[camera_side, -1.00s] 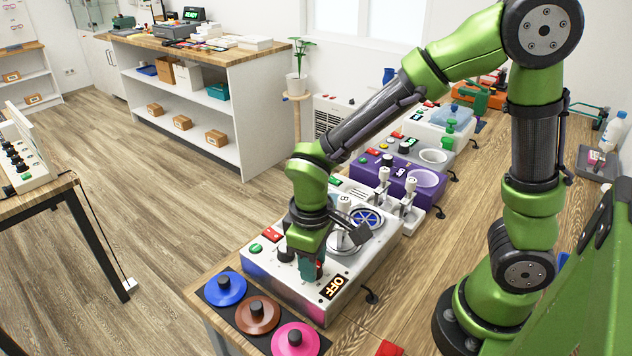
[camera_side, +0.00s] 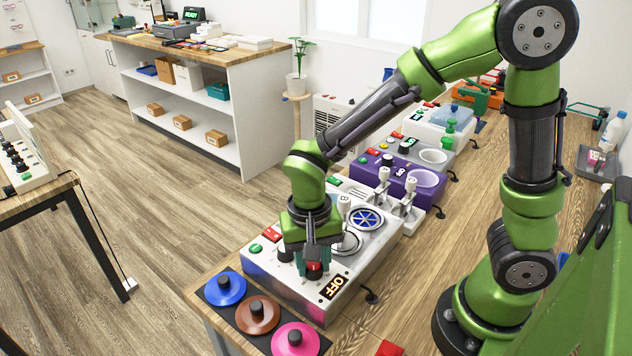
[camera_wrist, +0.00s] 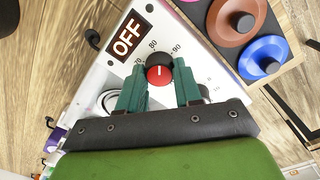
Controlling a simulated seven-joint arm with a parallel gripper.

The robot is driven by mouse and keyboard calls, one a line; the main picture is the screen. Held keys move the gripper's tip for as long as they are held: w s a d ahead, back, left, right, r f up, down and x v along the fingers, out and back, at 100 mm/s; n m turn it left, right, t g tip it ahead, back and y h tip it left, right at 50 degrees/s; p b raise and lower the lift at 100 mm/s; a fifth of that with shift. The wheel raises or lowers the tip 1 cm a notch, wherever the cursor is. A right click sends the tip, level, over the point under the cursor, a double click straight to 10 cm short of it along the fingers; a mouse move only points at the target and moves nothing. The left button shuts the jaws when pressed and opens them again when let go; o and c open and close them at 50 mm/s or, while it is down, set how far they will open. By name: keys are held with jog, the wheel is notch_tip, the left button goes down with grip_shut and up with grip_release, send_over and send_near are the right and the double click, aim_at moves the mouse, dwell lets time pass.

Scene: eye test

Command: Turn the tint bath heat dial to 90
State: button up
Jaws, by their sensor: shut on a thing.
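The heat dial (camera_wrist: 159,75) has a red cap with a white pointer line and a black part behind it. It sits on the white panel of the tint bath (camera_wrist: 95,85), beside printed 70, 80 and 90 marks. The pointer lies between 80 and 90, seemingly nearer 80. My gripper (camera_wrist: 160,70) has its teal fingers on either side of the dial and is shut on it. In the side view, the dial's red cap (camera_side: 314,266) shows low between the fingers of my gripper (camera_side: 313,270). The machine's display (camera_side: 333,287) reads OFF.
A red button (camera_side: 272,233) and a green button (camera_side: 255,248) lie left of my gripper on the same machine. Blue (camera_side: 225,288), brown (camera_side: 257,315) and pink (camera_side: 295,341) knobbed discs lie in front. A purple machine (camera_side: 385,185) stands behind.

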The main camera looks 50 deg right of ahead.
jog(key=m, duration=0.4)
jog(key=shift+r+m, duration=0.1)
jog(key=shift+m, duration=2.1)
jog(key=o, duration=1)
jog(key=shift+o, duration=0.2)
notch_tip(320, 180, up, 17)
jog(key=shift+w, duration=0.3)
